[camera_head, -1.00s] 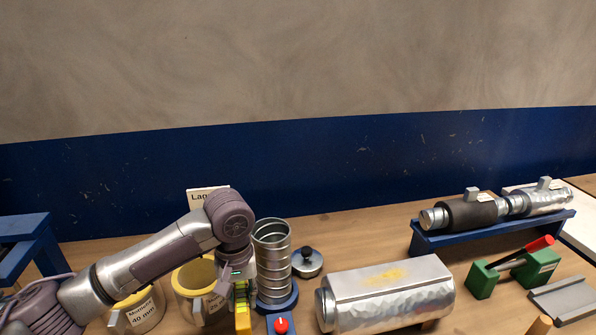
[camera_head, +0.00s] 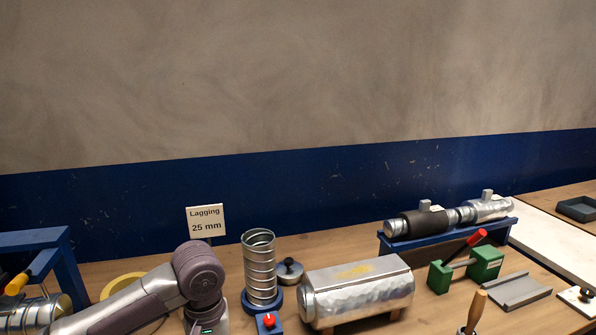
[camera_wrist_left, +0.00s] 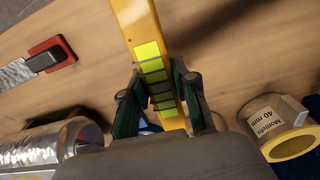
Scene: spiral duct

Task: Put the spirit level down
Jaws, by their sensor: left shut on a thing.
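The spirit level (camera_wrist_left: 143,30) is a long yellow bar with bright green-yellow patches, seen in the left wrist view. My left gripper (camera_wrist_left: 160,92) is shut around it, with a dark green finger on each side. The bar runs up out of the top of that view, over the wooden bench; I cannot tell whether it touches the bench. In the head view only my left arm and wrist show at the bottom left; the fingers and the level are below the frame. My right gripper is in neither view.
The ribbed spiral duct (camera_head: 259,270) stands upright on a blue base right of my left wrist. A silver lagged box (camera_head: 358,290) lies further right, near a green holder (camera_head: 466,270). In the wrist view a labelled 40 mm roll (camera_wrist_left: 273,125) is at right and a silver cylinder at left.

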